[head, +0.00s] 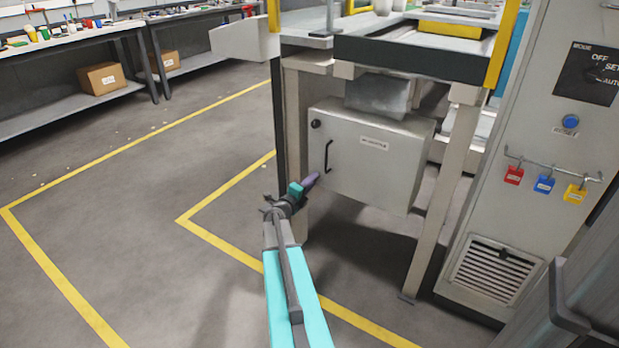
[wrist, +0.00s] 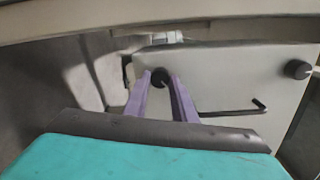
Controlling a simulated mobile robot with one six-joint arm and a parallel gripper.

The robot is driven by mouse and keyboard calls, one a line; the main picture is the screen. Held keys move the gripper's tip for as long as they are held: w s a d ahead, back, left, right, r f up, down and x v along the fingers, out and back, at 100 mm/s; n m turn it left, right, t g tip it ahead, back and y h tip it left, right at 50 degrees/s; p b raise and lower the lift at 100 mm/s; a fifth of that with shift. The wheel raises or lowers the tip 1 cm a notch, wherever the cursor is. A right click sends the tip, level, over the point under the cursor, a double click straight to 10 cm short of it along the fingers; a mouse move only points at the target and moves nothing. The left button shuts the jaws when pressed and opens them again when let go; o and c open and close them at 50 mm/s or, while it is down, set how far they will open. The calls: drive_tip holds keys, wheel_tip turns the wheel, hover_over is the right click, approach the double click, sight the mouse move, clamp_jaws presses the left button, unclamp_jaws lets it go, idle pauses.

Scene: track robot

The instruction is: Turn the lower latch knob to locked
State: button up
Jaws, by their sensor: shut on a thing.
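The lower latch knob (wrist: 160,77) is a small round black knob on the front of a light grey box (head: 375,160). In the wrist view my gripper (wrist: 158,82) has one purple finger on each side of it, shut on it. In the head view my gripper (head: 312,180) is at the lower left of the box front and hides this knob. I cannot tell which way the knob points. The upper black knob (head: 316,124) is at the top left of the front, and it also shows at the right in the wrist view (wrist: 298,69).
A black bar handle (head: 329,156) sits between the two knobs. A pale frame leg (head: 440,190) stands right of the box, under a machine table. A grey cabinet with red, blue and yellow padlocks (head: 544,184) is at the right. The floor at left is open.

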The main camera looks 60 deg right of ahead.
drive_tip(key=n+p, duration=0.4)
drive_tip(key=p, duration=0.2)
drive_tip(key=n+g+p, duration=0.1)
drive_tip(key=n+p, duration=0.3)
drive_tip(key=p, duration=0.2)
drive_tip(key=shift+s+d+r+n+p, duration=0.1)
drive_tip(key=shift+r+n+p, duration=0.1)
drive_tip(key=shift+n+p, duration=0.1)
idle(0.4)
drive_tip(key=o, duration=1)
drive_tip(key=shift+o, duration=0.2)
drive_tip(key=shift+f, duration=0.1)
drive_tip(key=a, duration=1.4)
drive_tip(key=shift+r, duration=0.4)
